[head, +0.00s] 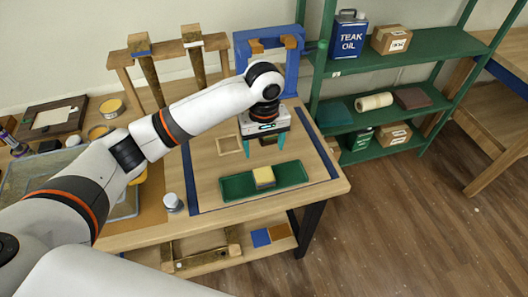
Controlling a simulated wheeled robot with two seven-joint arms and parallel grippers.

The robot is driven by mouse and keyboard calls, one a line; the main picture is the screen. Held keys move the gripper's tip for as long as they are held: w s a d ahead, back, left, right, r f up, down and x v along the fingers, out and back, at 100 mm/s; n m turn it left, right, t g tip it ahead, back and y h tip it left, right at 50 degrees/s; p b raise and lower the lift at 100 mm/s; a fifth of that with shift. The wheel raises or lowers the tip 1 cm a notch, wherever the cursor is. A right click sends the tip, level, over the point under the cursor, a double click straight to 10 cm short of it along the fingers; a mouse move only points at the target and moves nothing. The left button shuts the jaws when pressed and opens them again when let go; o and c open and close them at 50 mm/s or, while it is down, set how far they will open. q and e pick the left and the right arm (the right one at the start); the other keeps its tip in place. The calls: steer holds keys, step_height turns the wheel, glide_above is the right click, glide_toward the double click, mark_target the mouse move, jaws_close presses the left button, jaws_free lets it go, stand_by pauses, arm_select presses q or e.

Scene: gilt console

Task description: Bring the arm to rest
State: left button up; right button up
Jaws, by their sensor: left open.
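My left gripper (263,150) is over the wooden table (218,205), fingers pointing down. Its teal fingertips are spread apart and nothing shows between them. My left arm reaches in from the lower left across the table. In front of the gripper a green tray (236,187) lies on the table and holds a yellow and pale block (264,177). The gripper stands behind the tray, apart from the block. My right gripper is not in the head view.
A small wooden frame (229,145) lies behind the tray. A blue stand (242,49) rises at the table's back. A small jar (173,202) stands by the left blue strip. A green shelf (395,137) with a Teak Oil can (347,38) stands right. Floor at right is clear.

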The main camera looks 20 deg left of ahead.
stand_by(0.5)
arm_select(q)
steer(key=s+d+f+m+t+h, duration=0.25)
steer(key=s+d+f+m, duration=0.45)
steer(key=s, duration=0.5)
steer(key=s+a+f+m+y, duration=0.2)
steer(key=s+a+f, duration=0.2)
steer(key=s+a, duration=0.95)
step_height(320, 180, down, 27)
steer(key=s, duration=0.2)
steer(key=s+a+f+g, duration=0.1)
steer(key=s+a+f, duration=0.1)
steer(key=s+f, duration=1.2)
steer(key=shift+s+f, duration=0.2)
steer(key=shift+s, duration=0.75)
